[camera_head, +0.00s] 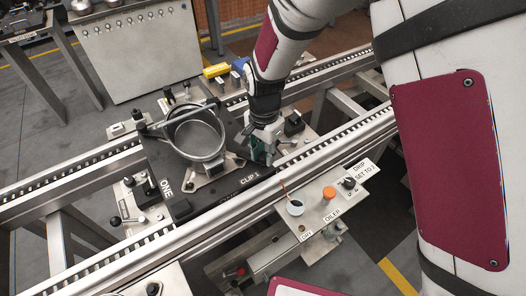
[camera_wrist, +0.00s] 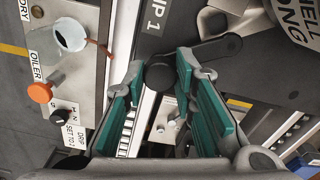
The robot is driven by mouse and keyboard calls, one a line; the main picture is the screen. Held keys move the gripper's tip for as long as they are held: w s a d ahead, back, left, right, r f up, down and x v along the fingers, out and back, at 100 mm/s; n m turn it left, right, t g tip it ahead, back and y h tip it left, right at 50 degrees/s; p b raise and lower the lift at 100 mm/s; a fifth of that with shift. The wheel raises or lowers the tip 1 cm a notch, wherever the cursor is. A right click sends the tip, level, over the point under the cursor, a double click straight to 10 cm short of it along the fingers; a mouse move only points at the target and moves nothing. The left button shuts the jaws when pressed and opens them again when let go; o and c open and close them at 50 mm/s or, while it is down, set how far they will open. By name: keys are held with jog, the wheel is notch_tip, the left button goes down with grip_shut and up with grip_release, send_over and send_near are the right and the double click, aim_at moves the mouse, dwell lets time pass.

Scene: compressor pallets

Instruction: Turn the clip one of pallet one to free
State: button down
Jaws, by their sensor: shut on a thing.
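Pallet one (camera_head: 180,209) is a dark plate on the rail conveyor, with "ONE" and "CLIP 1" printed on its edge. Clip one (camera_wrist: 222,46) is a black lever with a round knob end, beside the "CLIP 1" print in the wrist view. Its arm points right in that view. My gripper (camera_wrist: 160,68) has its green-padded fingers on either side of the round end and is shut on it. In the head view my gripper (camera_head: 262,150) points down at the pallet's right corner and mostly hides the clip.
A round metal shell (camera_head: 197,135) stands on the pallet, left of my gripper. An oiler station with an orange knob (camera_head: 329,192), a cup (camera_head: 295,207) and a drip dial (camera_head: 348,183) sits in front of the near rail (camera_head: 330,150). Other black clamps stand around the pallet.

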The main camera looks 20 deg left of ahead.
jog(key=m+p, duration=0.2)
jog(key=m, duration=0.1)
jog(key=shift+r, duration=0.15)
jog(key=shift+m+p, duration=1.25)
jog(key=shift+m, duration=0.55)
jog(key=c, duration=1.3)
grip_release()
